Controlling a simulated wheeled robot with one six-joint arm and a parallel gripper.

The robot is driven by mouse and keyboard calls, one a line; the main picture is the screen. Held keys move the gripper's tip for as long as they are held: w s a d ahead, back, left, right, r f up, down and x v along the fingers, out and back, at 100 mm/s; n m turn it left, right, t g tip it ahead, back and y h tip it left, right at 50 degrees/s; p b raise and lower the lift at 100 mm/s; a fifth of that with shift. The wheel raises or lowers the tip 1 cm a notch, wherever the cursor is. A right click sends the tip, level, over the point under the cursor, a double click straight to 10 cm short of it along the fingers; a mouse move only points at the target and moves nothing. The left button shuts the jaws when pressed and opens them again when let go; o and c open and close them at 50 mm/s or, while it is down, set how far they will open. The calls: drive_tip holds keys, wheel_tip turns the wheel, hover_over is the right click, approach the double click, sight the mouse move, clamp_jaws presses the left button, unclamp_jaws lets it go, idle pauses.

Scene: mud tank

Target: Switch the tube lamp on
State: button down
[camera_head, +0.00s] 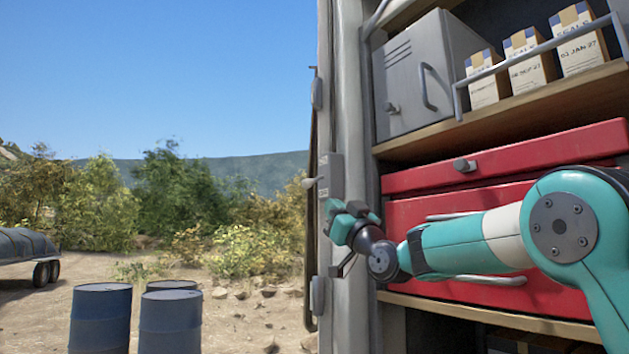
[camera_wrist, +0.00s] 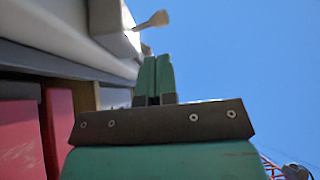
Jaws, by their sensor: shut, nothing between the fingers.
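A small grey switch box (camera_head: 331,176) is fixed to the pale upright post at the edge of the cabinet. A short pale lever (camera_head: 309,182) sticks out from its left side. In the wrist view the box (camera_wrist: 108,22) and the lever (camera_wrist: 152,20) show at the top, beyond my fingertips. My gripper (camera_head: 331,206) is just below the box, with its green fingers pointing up. The fingers (camera_wrist: 155,62) are shut together and empty. They look apart from the lever, though the exact gap is hard to judge. I cannot make out a tube lamp in either view.
Red drawers (camera_head: 500,158) with handles are to the right. Above them a shelf holds a grey metal locker (camera_head: 425,75) and several cartons (camera_head: 530,60) behind a rail. Blue barrels (camera_head: 100,318) stand on the ground at left. Open air lies left of the post.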

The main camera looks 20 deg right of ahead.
sight(310, 185)
drive_tip(key=p+x, duration=0.4)
drive_tip(key=x, duration=0.3)
drive_tip(key=shift+s+r, duration=0.1)
drive_tip(key=shift+r, duration=0.1)
drive_tip(key=shift+w+a+r+p, duration=0.2)
drive_tip(key=shift+w+r+p, duration=0.1)
drive_tip(key=shift+w+p, duration=0.35)
